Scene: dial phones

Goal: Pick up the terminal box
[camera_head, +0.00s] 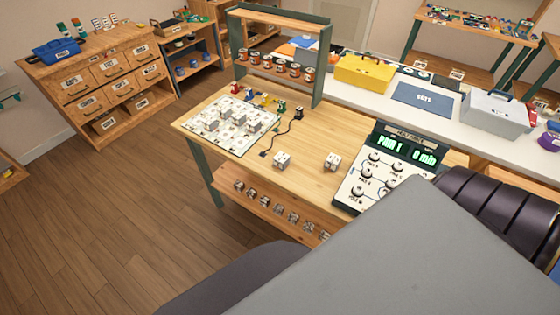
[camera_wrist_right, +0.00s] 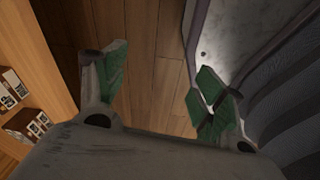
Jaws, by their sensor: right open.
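Two small white-and-grey boxes with dark markings stand apart on the wooden table (camera_head: 310,120) in the head view: a left box (camera_head: 281,160) and a right box (camera_head: 332,161). They look like terminal boxes, but I cannot read a label that says so. Several similar boxes (camera_head: 279,211) sit on the shelf under the tabletop. My right gripper (camera_wrist_right: 158,88) shows in the right wrist view with its green-padded fingers wide apart and nothing between them, over the wooden floor. It is away from the boxes. My left gripper is not in view.
A tilted control panel (camera_head: 380,165) reading "PAIR 1" stands right of the boxes. A white board (camera_head: 228,125) with pieces and a dark cord (camera_head: 287,133) lie to the left. A green-framed rack (camera_head: 280,50) rises at the back. My grey arm or body hides the lower right.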

